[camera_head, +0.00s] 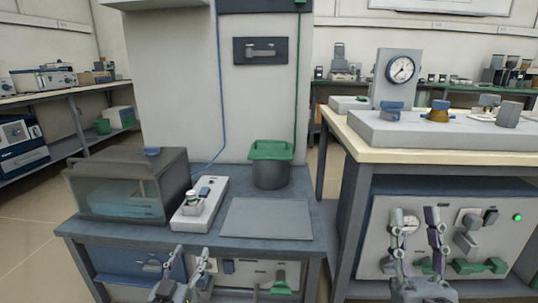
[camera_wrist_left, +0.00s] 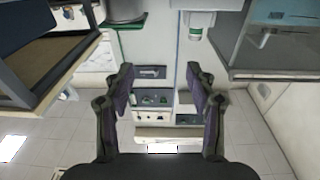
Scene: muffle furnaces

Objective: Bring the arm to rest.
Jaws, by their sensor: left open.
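My left gripper (camera_head: 190,255) is low in front of the dark bench (camera_head: 218,240), at its front side in the head view. Its two fingers stand apart with nothing between them. The left wrist view also shows the open, empty fingers of this gripper (camera_wrist_left: 160,78). My right gripper (camera_head: 415,217) is at the right, in front of the grey cabinet panel (camera_head: 373,250) under the light-topped table. Its fingers point up, apart, with nothing seen between them.
The bench carries a clear-fronted dark box (camera_head: 125,185), a white device (camera_head: 200,205) with a small bottle, a flat grey plate (camera_head: 267,218) and a dark pot with a green rim (camera_head: 271,165). The light table (camera_head: 430,150) holds a gauge (camera_head: 400,68).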

